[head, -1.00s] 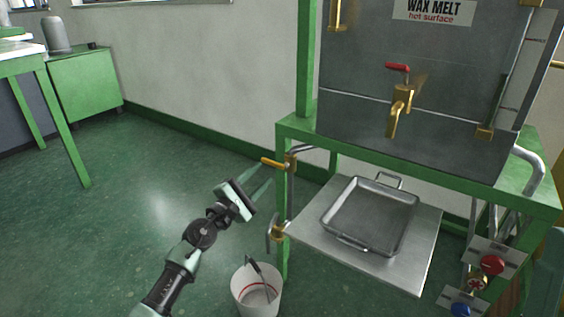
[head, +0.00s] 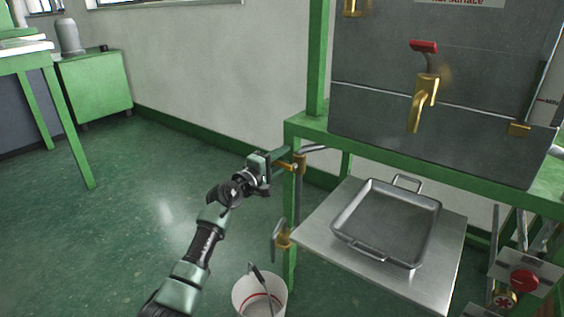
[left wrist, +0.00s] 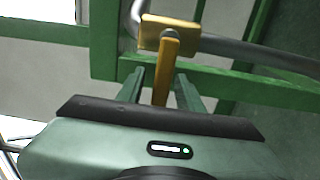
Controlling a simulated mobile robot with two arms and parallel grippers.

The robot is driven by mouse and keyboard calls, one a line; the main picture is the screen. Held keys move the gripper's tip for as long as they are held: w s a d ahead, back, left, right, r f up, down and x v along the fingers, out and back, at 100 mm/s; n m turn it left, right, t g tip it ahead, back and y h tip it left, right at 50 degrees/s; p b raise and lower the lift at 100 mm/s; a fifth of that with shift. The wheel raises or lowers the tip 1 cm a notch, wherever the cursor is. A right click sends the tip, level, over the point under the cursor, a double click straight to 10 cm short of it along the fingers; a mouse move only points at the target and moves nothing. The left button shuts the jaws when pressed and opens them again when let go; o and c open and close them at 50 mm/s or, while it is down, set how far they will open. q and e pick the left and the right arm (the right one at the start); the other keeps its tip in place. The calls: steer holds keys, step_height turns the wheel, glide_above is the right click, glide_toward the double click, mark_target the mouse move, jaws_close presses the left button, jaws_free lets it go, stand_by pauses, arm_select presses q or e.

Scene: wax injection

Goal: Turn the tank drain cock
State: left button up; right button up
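A brass cock (head: 299,164) with a yellow lever (head: 286,166) sits on a pipe by the left front leg of the green stand. In the left wrist view the cock's brass body (left wrist: 168,35) is straight ahead, and its lever (left wrist: 165,75) points towards my palm. My left gripper (head: 280,159) is at this lever. Its two fingers (left wrist: 161,88) are open, one on each side of the lever, with a small gap showing on both sides. The grey wax tank (head: 380,100) stands above, with a brass spout tap (head: 424,95) and red handle. My right gripper is not in view.
Below the cock are a second brass fitting (head: 283,238) and a white bucket (head: 245,292) on the floor. A metal pan (head: 372,255) rests on the stand's lower plate (head: 325,240). The floor to the left is clear.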

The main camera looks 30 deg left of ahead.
arm_select(q)
jaws_close()
stand_by(1.5)
